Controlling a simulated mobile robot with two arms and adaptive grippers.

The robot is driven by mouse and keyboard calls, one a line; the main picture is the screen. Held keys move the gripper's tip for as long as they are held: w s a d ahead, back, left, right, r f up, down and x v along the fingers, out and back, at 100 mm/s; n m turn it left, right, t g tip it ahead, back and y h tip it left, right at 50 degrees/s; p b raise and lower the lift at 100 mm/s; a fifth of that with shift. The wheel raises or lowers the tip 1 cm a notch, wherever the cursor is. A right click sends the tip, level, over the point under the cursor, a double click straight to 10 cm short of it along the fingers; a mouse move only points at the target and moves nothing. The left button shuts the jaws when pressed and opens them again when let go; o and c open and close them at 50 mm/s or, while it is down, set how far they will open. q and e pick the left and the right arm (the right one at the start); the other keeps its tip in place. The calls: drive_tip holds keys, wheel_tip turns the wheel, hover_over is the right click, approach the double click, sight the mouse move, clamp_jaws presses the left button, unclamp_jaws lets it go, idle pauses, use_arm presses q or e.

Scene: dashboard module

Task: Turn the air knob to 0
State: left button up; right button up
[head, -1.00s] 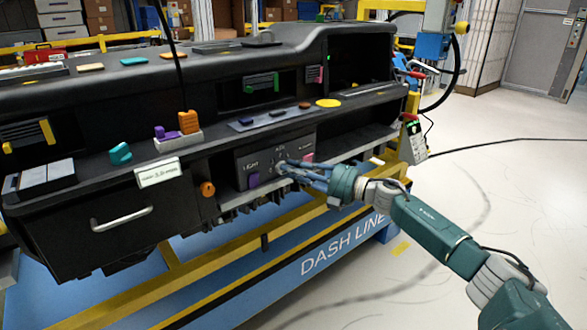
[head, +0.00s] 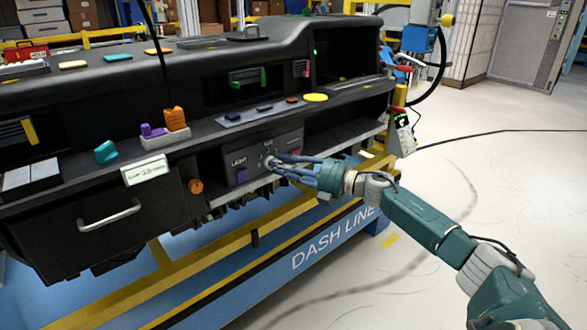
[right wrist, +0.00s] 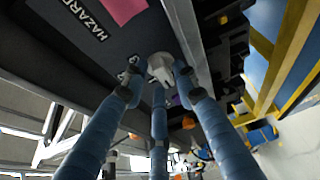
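The air knob is the light grey knob (right wrist: 160,68) on the dark control panel (head: 290,142); small numerals sit beside it, and its setting is too small to read. My left gripper is not in view.
A purple light control (head: 242,175) sits left of the knob, and a pink hazard control (right wrist: 122,8) is on the other side. An orange round knob (head: 196,186) is further left. A ledge edge (head: 235,197) runs just below the panel.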

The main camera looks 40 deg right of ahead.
drive_tip(key=v, duration=1.1)
drive_tip(key=shift+s, duration=0.35)
drive_tip(key=shift+d, duration=0.15)
